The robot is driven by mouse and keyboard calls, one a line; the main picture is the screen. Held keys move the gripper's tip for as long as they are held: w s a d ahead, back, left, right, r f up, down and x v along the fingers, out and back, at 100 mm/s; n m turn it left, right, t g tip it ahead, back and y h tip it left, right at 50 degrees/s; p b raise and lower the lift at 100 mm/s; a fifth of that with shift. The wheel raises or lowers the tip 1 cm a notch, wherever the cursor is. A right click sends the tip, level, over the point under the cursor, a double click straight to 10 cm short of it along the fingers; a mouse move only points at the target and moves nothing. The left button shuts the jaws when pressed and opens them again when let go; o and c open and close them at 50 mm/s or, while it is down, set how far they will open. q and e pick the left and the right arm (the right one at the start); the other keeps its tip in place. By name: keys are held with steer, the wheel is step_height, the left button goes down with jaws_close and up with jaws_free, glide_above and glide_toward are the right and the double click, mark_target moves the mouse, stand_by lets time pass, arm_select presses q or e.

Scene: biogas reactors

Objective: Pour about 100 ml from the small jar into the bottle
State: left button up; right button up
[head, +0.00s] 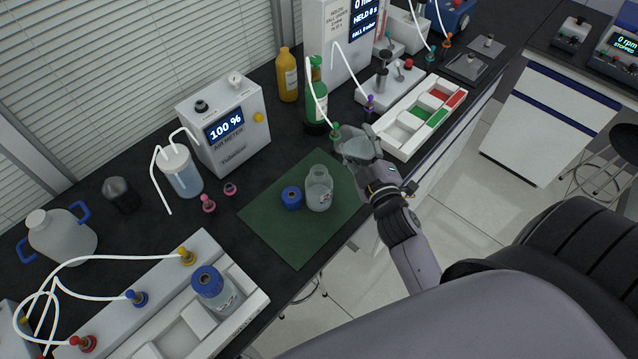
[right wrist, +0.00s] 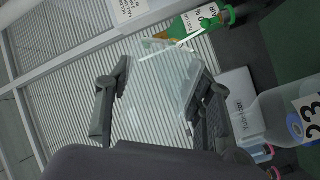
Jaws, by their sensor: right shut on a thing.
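The bottle (head: 318,190) is clear glass with a label and stands upright and uncapped on a green mat (head: 292,246). It also shows at the right edge of the right wrist view (right wrist: 262,112). A blue cap (head: 291,197) lies on the mat left of it. My right gripper (head: 368,163) is shut on the small jar (head: 353,142), a clear glass vessel held above and to the right of the bottle, apart from it. In the right wrist view the jar (right wrist: 160,80) sits between the fingers. Its liquid level is hard to tell. My left gripper is out of view.
A white tray (head: 398,143) with green and red sections lies right of the jar. A green bottle (head: 316,103) and the gas meter box (head: 222,128) stand behind the mat. A rack with a blue-capped bottle (head: 212,288) is at the front left.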

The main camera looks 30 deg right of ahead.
steer(key=d+r, duration=0.1)
steer(key=p, duration=0.1)
steer(key=d+r+p, duration=0.1)
steer(key=shift+s+d+r, duration=0.25)
steer(key=shift+d+r, duration=0.05)
steer(key=shift+d, duration=0.05)
steer(key=shift+s+d+r+p, duration=0.1)
steer(key=shift+d+r+p, duration=0.15)
steer(key=shift+d+p, duration=0.25)
steer(key=m+p, duration=0.2)
steer(key=m, duration=0.1)
steer(key=shift+r+m, duration=0.3)
steer(key=shift+m+p, duration=0.45)
steer(key=shift+m, duration=1.15)
steer(key=m, duration=0.3)
steer(key=shift+r+m+y, duration=0.2)
steer(key=shift+m+y, duration=0.1)
steer(key=shift+m, duration=0.1)
